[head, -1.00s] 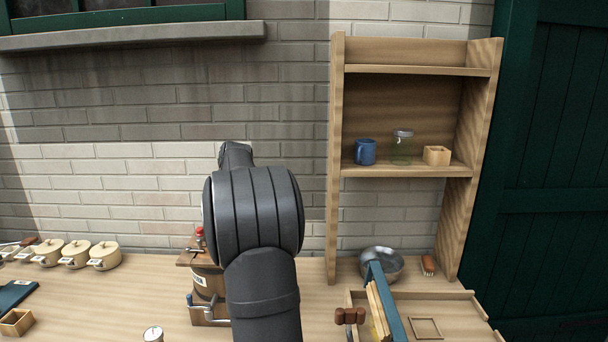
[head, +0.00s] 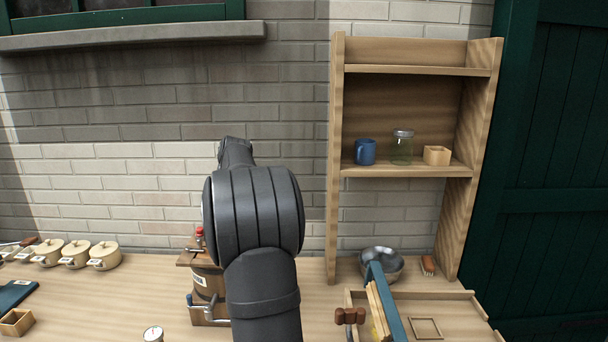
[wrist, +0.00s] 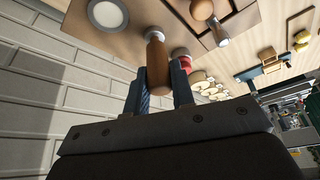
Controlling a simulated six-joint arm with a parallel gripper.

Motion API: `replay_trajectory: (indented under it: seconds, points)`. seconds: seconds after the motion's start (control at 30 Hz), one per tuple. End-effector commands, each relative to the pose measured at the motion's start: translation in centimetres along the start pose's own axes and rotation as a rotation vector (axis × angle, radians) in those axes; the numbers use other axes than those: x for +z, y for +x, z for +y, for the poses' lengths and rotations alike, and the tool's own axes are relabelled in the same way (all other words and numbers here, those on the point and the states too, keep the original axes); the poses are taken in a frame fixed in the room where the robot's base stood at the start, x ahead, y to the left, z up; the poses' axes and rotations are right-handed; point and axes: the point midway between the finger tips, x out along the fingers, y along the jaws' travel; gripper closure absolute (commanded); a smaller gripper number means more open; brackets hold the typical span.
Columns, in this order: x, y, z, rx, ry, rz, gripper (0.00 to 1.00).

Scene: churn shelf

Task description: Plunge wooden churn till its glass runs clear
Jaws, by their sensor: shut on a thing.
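The wooden churn (head: 208,282) stands on the counter in the head view, its right side hidden behind my arm. In the wrist view, my gripper (wrist: 160,88) is shut on the brown wooden plunger handle (wrist: 156,58), one blue finger on each side. The handle rises from the churn's wooden lid (wrist: 135,18). A round pale disc with a grey rim (wrist: 108,14), perhaps the glass, lies on the lid beside the handle. It looks whitish; I cannot tell whether it is clear. In the head view my gripper is hidden behind my arm.
A red knob (wrist: 182,54) and a wooden-knobbed crank (wrist: 203,10) are close to the handle. Cream pots (head: 75,254) stand at left. A shelf (head: 400,170) and a metal bowl (head: 390,262) are at right. The brick wall is behind.

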Motion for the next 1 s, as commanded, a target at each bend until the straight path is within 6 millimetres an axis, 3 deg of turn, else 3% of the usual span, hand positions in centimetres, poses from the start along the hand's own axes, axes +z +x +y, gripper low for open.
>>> replay_trajectory:
  seconds: [0.5, 0.83, 1.0]
  points:
    - [-1.6, -3.8, 0.0, 0.001, 0.000, 0.002, 0.94]
    - [-1.6, -3.8, 0.0, 0.000, 0.000, 0.001, 0.94]
    - [-1.1, -2.6, -0.1, -0.001, 0.001, 0.000, 0.94]
